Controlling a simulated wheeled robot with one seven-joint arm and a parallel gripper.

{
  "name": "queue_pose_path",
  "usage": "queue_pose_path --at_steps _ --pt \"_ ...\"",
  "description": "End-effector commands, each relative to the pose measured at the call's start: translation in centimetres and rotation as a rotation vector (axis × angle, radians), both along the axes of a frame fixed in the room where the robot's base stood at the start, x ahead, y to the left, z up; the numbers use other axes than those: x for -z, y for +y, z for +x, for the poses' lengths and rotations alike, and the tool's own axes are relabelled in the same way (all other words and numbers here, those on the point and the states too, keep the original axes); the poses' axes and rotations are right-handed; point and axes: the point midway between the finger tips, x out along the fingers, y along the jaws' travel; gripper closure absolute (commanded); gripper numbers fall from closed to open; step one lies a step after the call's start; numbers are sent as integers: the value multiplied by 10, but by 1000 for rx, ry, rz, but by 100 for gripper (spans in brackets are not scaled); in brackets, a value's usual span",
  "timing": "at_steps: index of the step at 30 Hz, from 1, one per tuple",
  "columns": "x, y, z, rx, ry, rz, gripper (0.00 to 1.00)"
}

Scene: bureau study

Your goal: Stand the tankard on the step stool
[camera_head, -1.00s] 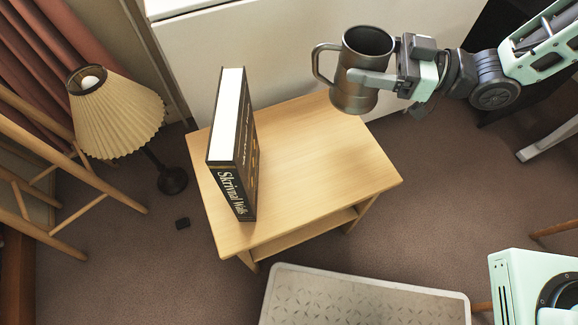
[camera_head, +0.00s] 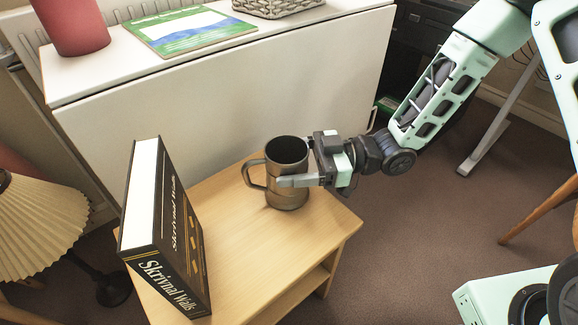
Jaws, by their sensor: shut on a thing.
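The tankard (camera_head: 287,180) is dark grey metal and upright, with its handle to the left. My gripper (camera_head: 298,181) comes from the right and is shut on its body. The tankard is at the far right part of a small wooden table (camera_head: 235,230); its base is on the top or just above it, I cannot tell which. This table has a lower shelf. No thing that I can clearly name as the step stool shows now.
A thick dark book (camera_head: 182,245), "Skrivnal Walls", stands upright on the wooden table, left of the tankard. A white cabinet (camera_head: 210,105) rises behind, with a green-blue book (camera_head: 188,30) and a basket (camera_head: 275,8) on top. A pleated lamp (camera_head: 40,228) stands at left.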

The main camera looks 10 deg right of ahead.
Motion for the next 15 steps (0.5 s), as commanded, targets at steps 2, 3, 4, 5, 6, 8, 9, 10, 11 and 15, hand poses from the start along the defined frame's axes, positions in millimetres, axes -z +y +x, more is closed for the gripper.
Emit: queue_pose_path --at_steps 2,3,4,5,6,8,9,10,11,15 --pt "0 0 0 -1 -2 2 62" --pt "-1 0 0 -1 -2 2 62" --pt "-1 0 0 -1 -2 2 62" --pt "-1 0 0 0 -2 2 62" --pt "-1 0 0 0 -2 2 62" --pt "0 0 0 0 -1 2 62" --pt "1 0 0 0 -1 2 62" --pt "2 0 0 0 -1 2 62" --pt "3 0 0 0 -1 2 62" --pt "3 0 0 0 -1 0 4"
